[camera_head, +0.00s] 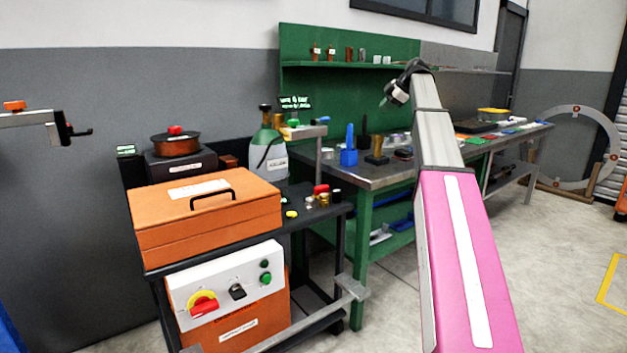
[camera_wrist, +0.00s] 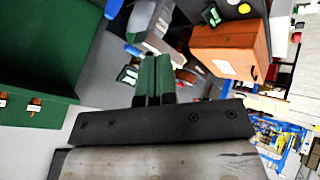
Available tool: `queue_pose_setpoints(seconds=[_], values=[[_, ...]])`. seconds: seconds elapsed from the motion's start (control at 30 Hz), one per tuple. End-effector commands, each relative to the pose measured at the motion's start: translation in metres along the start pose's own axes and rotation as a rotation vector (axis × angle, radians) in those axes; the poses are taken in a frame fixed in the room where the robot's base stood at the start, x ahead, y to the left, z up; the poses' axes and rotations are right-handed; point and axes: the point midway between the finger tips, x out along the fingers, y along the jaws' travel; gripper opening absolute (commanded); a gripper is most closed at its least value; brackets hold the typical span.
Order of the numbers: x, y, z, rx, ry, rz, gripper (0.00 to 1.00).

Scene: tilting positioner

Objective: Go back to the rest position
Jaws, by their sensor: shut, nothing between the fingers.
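My gripper (camera_head: 385,100) is at the end of my raised arm in the head view, in front of the green back panel and above the workbench. It is small there and partly hidden by my black wrist. In the wrist view my gripper (camera_wrist: 155,57) shows two green fingers side by side, shut, with nothing held between them. The fingers are clear of every surface I can see. The pink and grey arm rises from the lower right of the head view and hides part of the bench.
A workbench (camera_head: 385,181) with several tools stands behind my arm. An orange case (camera_head: 205,222) lies on a dark cart at the left; it also shows in the wrist view (camera_wrist: 215,60). A green bottle (camera_head: 268,150) stands behind it. Open floor (camera_head: 560,240) lies at the right.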

Motion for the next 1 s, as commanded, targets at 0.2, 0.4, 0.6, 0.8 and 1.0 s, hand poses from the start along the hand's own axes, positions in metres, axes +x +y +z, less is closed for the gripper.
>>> queue_pose_setpoints(seconds=[0.2, 0.4, 0.6, 0.8, 1.0], values=[[0.015, -0.012, 0.006, 0.041, -0.008, -0.009, 0.0], [0.039, -0.03, 0.015, 0.112, -0.027, -0.023, 0.0], [0.075, -0.059, 0.028, 0.217, -0.055, -0.042, 0.0], [0.123, -0.106, 0.045, 0.371, -0.103, -0.066, 0.0], [0.192, -0.185, 0.068, 0.606, -0.19, -0.096, 0.0]])
